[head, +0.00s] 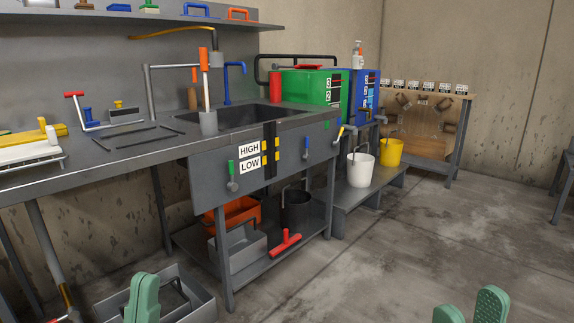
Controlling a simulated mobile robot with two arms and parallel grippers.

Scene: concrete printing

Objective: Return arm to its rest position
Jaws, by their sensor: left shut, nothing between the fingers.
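My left gripper (141,298) shows at the bottom left of the head view as pale green fingertips close together. It is shut and empty, in front of the grey open box on the floor. My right gripper (470,308) shows at the bottom right, with two green fingertips apart and nothing visible between them. It is over the bare concrete floor. Only the tips of both grippers show; the arms and wrists are out of view.
A grey workbench (120,155) with a sink (240,117) runs along the left wall. A grey box (203,308) stands at the bottom left. A white bucket (360,170) and a yellow bucket (391,152) sit on a low bench. The floor (430,235) at right is clear.

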